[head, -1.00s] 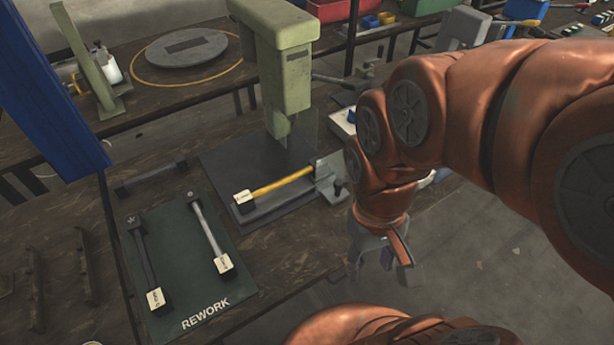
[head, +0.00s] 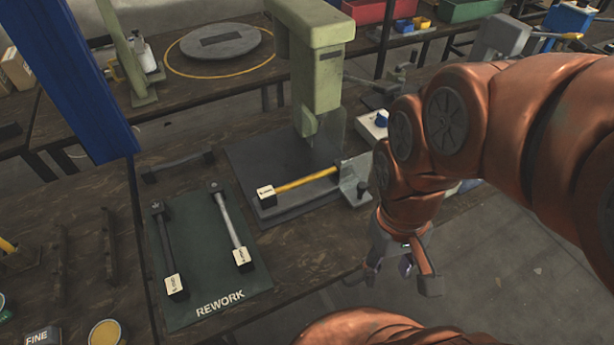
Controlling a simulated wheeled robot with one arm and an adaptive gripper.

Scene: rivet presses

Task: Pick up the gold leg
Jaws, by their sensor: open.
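The gold leg (head: 306,179) is a yellow-gold bar with a pale labelled block at its left end. It lies on the dark base (head: 242,163) of the green press (head: 318,75), below the press head. Its right end meets a grey upright bracket (head: 354,178), and I cannot tell how it is held there. My gripper (head: 400,288) is open and empty. In the picture it is right of and below the gold leg, beyond the bench's front edge, pointing down.
A green REWORK mat (head: 207,300) left of the press holds a dark leg (head: 167,239) and a silver leg (head: 230,219). A blue post (head: 85,75) stands at the left. A white box with a blue knob (head: 377,122) sits behind the bracket.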

